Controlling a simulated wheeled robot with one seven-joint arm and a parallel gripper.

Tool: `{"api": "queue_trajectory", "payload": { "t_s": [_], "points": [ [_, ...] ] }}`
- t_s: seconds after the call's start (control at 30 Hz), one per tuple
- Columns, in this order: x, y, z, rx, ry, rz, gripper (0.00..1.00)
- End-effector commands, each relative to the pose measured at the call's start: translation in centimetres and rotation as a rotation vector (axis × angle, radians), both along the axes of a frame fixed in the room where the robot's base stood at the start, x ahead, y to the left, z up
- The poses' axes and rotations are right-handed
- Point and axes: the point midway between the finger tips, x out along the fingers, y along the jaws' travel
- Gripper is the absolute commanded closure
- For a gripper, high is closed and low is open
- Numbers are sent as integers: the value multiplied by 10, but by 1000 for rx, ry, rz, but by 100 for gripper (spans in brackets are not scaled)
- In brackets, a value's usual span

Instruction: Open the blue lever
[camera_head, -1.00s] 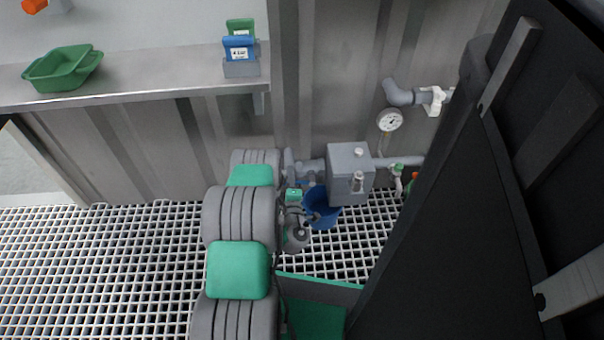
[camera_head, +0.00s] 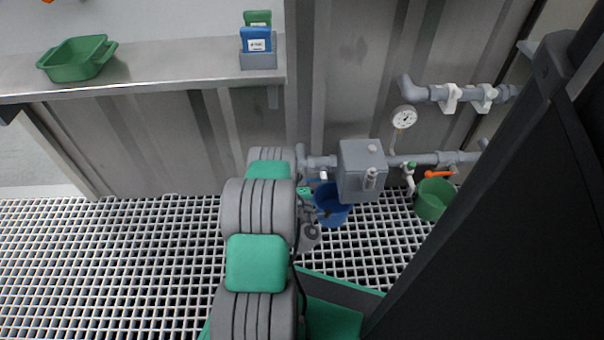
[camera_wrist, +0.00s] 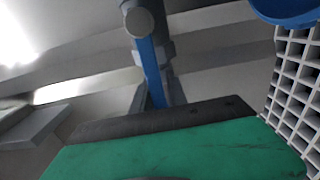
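The blue lever (camera_wrist: 150,65) shows in the wrist view as a narrow blue bar hanging from a grey pipe fitting (camera_wrist: 145,18). Its lower end meets the dark edge of my gripper (camera_wrist: 160,122) in the picture; I cannot tell whether they touch. In the head view, a bit of the lever (camera_head: 314,180) shows by the pipe, left of the grey box. My gripper (camera_head: 312,214) is there beside the lever and the blue bucket, partly hidden by my grey and green arm. Its two fingers cannot be told apart in either view.
A green bucket (camera_head: 432,204) sits under an orange lever (camera_head: 439,174) to the right. A gauge (camera_head: 404,117) is on the wall. A shelf (camera_head: 180,79) holds a green tray (camera_head: 77,58). The grating at left is clear.

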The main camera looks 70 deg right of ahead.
Motion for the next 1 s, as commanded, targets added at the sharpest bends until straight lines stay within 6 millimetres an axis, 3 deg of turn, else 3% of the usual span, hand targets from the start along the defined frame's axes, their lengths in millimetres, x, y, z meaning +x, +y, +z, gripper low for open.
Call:
{"api": "queue_trajectory", "payload": {
  "t_s": [0.2, 0.47, 0.67, 1.0],
  "points": [
    [-1, 0, 0, 0, -1, -1, 65],
    [-1, 0, 3, 0, -1, -2, 65],
    [-1, -1, 41, -2, -1, -1, 65],
    [-17, 49, 101, 0, -3, -1, 65]
  ]
}}
